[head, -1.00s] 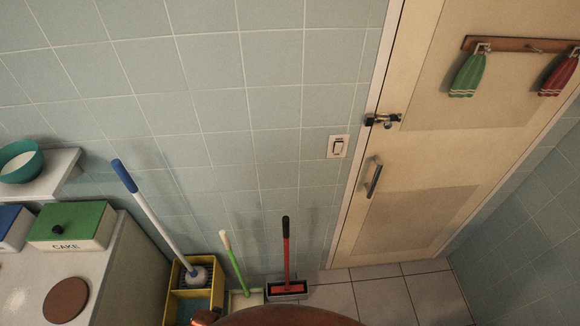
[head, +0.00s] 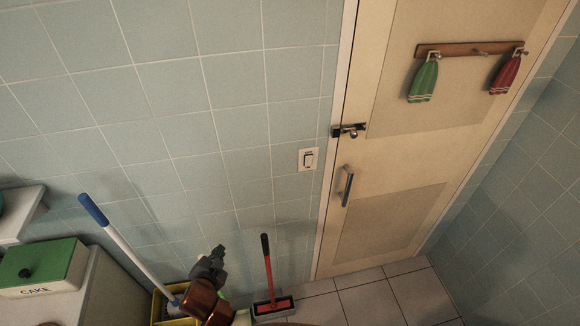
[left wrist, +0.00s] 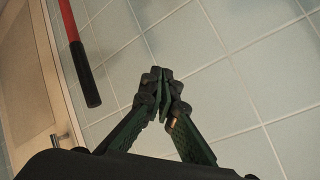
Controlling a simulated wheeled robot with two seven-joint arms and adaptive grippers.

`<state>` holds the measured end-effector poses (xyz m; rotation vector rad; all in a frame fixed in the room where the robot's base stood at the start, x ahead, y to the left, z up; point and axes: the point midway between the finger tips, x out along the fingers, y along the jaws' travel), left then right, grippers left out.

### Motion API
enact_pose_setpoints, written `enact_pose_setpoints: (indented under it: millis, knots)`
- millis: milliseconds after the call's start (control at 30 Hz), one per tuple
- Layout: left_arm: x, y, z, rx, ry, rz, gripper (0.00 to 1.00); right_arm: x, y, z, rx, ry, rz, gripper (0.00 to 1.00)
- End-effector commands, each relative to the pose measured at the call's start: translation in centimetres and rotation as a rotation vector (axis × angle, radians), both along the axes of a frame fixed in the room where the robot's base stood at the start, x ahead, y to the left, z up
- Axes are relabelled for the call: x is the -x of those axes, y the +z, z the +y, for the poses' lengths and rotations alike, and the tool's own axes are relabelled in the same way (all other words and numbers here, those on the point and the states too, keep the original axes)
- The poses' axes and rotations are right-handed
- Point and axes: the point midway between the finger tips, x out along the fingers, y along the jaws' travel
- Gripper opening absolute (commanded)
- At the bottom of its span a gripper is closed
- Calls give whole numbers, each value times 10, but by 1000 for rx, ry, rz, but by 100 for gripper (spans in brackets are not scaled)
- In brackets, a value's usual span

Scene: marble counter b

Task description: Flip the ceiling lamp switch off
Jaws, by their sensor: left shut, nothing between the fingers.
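The lamp switch (head: 308,159) is a small white plate with a dark-edged rocker on the tiled wall, left of the door frame in the head view. My left gripper (head: 217,252) shows low in the head view, below and left of the switch and apart from it. In the left wrist view my left gripper (left wrist: 163,82) has its fingertips together with nothing between them, in front of pale tiles. The switch does not show in the left wrist view. My right gripper is not in view.
A cream door (head: 400,130) with a handle (head: 347,186) stands right of the switch. A red-handled broom (head: 268,270) leans near my left gripper; its handle also shows in the left wrist view (left wrist: 80,55). A blue-handled mop (head: 120,236) leans left. The wall around the switch is clear.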

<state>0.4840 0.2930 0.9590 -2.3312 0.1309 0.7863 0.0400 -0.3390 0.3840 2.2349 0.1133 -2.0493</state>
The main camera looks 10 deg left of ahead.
Motion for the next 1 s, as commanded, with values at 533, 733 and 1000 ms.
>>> enact_pose_setpoints:
  millis: [533, 733, 1000]
  knots:
    - [-113, 185, -236, -767, -763, -789, 0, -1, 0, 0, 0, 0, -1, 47]
    - [-111, 187, -244, -792, -787, -810, 0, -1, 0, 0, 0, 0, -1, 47]
    - [-115, 188, -245, -789, -783, -809, 0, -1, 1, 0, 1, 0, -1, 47]
